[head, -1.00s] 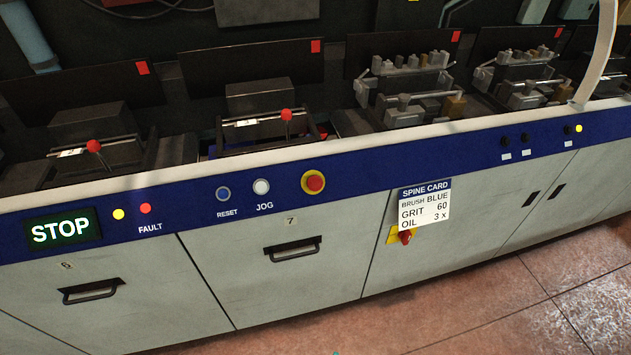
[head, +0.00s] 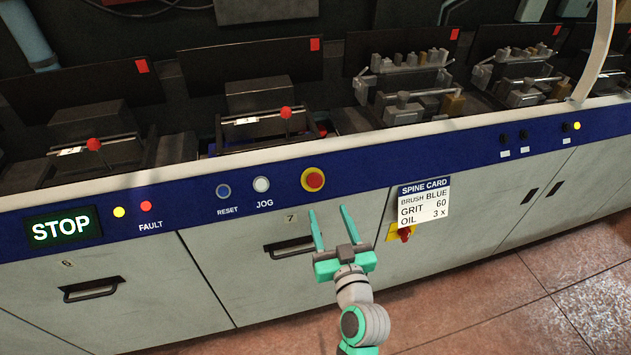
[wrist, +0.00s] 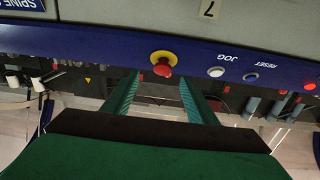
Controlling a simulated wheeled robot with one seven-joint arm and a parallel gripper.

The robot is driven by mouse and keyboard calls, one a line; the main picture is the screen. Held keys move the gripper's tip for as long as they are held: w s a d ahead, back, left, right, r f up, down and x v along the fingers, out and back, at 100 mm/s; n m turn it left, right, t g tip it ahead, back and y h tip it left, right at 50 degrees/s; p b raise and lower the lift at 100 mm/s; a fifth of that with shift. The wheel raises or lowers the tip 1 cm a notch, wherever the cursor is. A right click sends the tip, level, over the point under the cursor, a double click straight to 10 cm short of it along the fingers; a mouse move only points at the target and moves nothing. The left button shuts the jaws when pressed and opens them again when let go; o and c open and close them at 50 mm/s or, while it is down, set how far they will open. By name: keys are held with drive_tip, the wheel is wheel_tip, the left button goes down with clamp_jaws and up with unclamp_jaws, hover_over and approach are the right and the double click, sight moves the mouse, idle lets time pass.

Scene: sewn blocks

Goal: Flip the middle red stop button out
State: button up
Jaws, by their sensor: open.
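The red stop button (head: 313,180) sits on a yellow round base on the blue panel strip, right of the JOG button. It also shows in the wrist view (wrist: 163,68), upside down, lying between the lines of my two fingers. My gripper (head: 330,211) is open and empty, with teal fingers pointing up toward the panel, below and slightly right of the button. In the wrist view my gripper (wrist: 158,78) shows both fingers apart. I cannot tell the exact gap between fingertips and button, but they appear apart.
The reset button (head: 223,192) and JOG button (head: 261,185) are left of the red button. A spine card (head: 424,203) hangs at right, over a yellow-backed red switch (head: 405,234). A drawer handle (head: 290,249) is behind my gripper. Red knobs (head: 286,113) stand above the rail.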

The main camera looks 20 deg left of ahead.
sight(316, 182)
drive_tip(key=shift+n+y, duration=0.3)
drive_tip(key=x, duration=0.4)
drive_tip(key=r+x, duration=0.1)
drive_tip(key=x, duration=0.7)
drive_tip(key=shift+s+a+r, duration=0.1)
drive_tip(key=shift+r, duration=0.1)
